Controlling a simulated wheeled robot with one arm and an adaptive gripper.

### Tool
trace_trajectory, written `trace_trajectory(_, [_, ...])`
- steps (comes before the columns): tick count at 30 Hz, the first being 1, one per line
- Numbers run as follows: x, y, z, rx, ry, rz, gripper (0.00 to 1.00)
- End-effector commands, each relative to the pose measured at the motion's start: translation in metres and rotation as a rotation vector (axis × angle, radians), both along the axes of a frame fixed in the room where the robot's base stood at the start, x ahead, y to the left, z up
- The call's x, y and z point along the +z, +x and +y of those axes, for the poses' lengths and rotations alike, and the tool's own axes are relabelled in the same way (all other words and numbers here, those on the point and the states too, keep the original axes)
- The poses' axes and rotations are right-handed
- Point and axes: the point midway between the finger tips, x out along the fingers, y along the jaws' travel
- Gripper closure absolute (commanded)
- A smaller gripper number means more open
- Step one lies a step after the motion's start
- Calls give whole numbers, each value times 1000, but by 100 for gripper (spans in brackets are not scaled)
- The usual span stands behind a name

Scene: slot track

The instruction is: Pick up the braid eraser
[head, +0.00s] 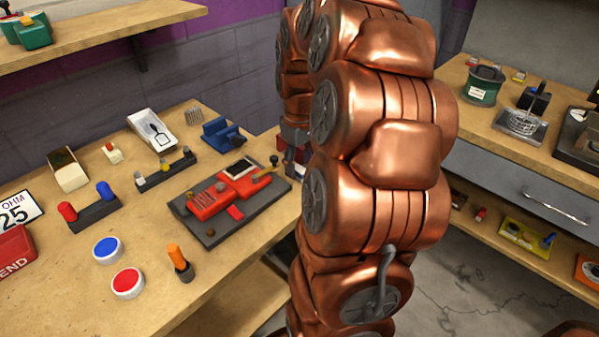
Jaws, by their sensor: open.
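I cannot tell for certain which object is the braid eraser. A small cream block with a red top (112,153) lies on the left bench and could be it. A small tan piece (263,179) also lies at the right end of the red device. My gripper (291,166) is open and seen only in part, at the right edge of the left bench, beyond the red device. My copper arm hides most of it. I cannot see anything between its fingers.
The left bench (215,262) holds a red device on a dark board (212,234), a white tray (153,126), a blue tool (222,131), red and blue buttons and an orange-handled tool (180,262). The right bench (500,133) holds a green pot (483,85). Its front left is clear.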

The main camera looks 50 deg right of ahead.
Motion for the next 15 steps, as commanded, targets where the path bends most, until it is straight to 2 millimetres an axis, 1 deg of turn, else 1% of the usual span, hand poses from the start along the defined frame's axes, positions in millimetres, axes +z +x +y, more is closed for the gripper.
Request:
trace_trajectory(3, [-16, -1, 0, -1, 2, 5, 46])
trace_trajectory(5, [-22, -1, 0, -1, 2, 5, 46])
trace_trajectory(12, [-23, 0, 0, -1, -1, 0, 46])
trace_trajectory(15, [-23, 0, 0, -1, -1, 0, 56])
